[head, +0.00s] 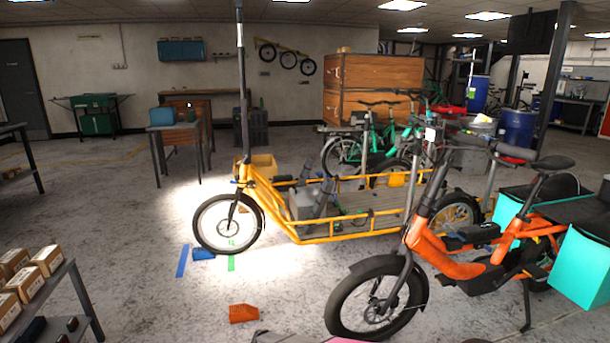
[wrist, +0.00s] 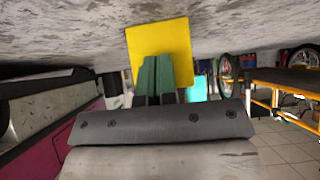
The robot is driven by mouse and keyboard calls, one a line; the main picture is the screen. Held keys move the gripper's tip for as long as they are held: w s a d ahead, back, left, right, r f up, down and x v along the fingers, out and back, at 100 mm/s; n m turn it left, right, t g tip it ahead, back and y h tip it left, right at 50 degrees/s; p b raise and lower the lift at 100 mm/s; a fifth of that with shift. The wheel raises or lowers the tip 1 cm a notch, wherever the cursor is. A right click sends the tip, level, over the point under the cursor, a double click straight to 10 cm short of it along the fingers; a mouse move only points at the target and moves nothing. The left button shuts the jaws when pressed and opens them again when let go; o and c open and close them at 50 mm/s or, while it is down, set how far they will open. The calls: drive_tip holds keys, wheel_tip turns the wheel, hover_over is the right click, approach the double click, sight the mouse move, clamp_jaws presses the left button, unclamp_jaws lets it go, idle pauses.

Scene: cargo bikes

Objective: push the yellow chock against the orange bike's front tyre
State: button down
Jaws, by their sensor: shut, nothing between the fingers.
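A yellow block, which I take for the yellow chock (wrist: 175,33), fills the upper middle of the wrist view, just beyond my fingertips. I cannot tell whether they touch it. My gripper (wrist: 155,60), with green fingers, is shut and holds nothing. In the head view the orange bike (head: 455,260) stands at the right, and its front tyre (head: 340,303) rests on the floor near the bottom edge. I cannot make out the yellow chock or my gripper in the head view. The wrist view looks upside down, with the floor at the top.
An orange chock (head: 243,314) lies on the floor left of the orange bike. A blue chock (head: 203,254) lies by the front wheel of the yellow cargo bike (head: 345,228). A shelf with boxes (head: 40,305) stands at the lower left. Open floor lies between.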

drive_tip(key=shift+w+d+f, duration=0.15)
drive_tip(key=shift+w+d, duration=0.25)
drive_tip(key=shift+d, duration=1.8)
drive_tip(key=shift+w+d+f, duration=0.15)
drive_tip(key=shift+w+d, duration=0.25)
drive_tip(key=shift+d, duration=1.85)
drive_tip(key=shift+w+d+f, duration=0.15)
drive_tip(key=shift+w+d, duration=0.25)
drive_tip(key=shift+d, duration=1.8)
drive_tip(key=shift+a+f+v, duration=0.15)
drive_tip(key=shift+v, duration=0.9)
drive_tip(key=shift+a+f+v, duration=0.15)
drive_tip(key=shift+v, duration=0.95)
drive_tip(key=shift+a+f+v, duration=0.15)
drive_tip(key=shift+v, duration=0.9)
drive_tip(key=shift+w+r, duration=0.1)
